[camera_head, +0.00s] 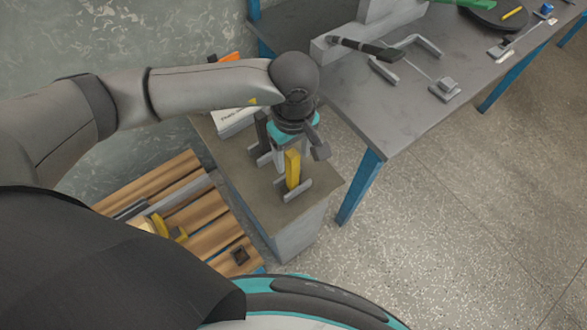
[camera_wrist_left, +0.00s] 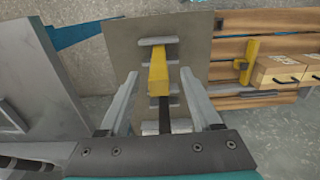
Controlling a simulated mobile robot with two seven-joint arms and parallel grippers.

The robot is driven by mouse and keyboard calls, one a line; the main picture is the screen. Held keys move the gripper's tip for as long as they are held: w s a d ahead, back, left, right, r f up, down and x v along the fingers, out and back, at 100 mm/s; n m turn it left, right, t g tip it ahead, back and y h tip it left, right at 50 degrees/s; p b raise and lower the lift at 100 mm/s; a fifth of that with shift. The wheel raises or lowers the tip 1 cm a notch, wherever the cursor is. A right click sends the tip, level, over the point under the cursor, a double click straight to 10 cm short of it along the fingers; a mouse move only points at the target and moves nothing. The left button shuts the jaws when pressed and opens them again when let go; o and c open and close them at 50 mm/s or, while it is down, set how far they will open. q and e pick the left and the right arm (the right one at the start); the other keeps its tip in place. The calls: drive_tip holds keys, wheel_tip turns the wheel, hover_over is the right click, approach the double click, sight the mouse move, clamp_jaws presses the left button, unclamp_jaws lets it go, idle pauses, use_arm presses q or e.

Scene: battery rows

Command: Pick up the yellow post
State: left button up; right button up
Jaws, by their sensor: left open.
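The yellow post (camera_head: 292,170) stands upright in a grey bracket on top of a small cabinet (camera_head: 240,160). In the left wrist view, the yellow post (camera_wrist_left: 158,72) lies between the two spread fingers, with a gap on each side. My left gripper (camera_head: 294,146) is open just above and around the post's upper end, pointing down. Its fingers (camera_wrist_left: 160,78) do not appear to touch the post. The head view hides the post's top behind the gripper. My right gripper is not in view.
A dark post (camera_head: 261,128) stands close behind the yellow one. A grey workbench (camera_head: 400,110) with fixtures is to the right. A wooden pallet (camera_head: 190,205) with a yellow bracket and boxes is at the lower left. Open floor lies at the lower right.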

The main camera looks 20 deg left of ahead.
sight(293, 170)
use_arm(q)
drive_tip(key=f, duration=0.7)
drive_tip(key=shift+w+a+f, duration=0.1)
drive_tip(key=shift+w+f, duration=0.1)
clamp_jaws()
idle(0.4)
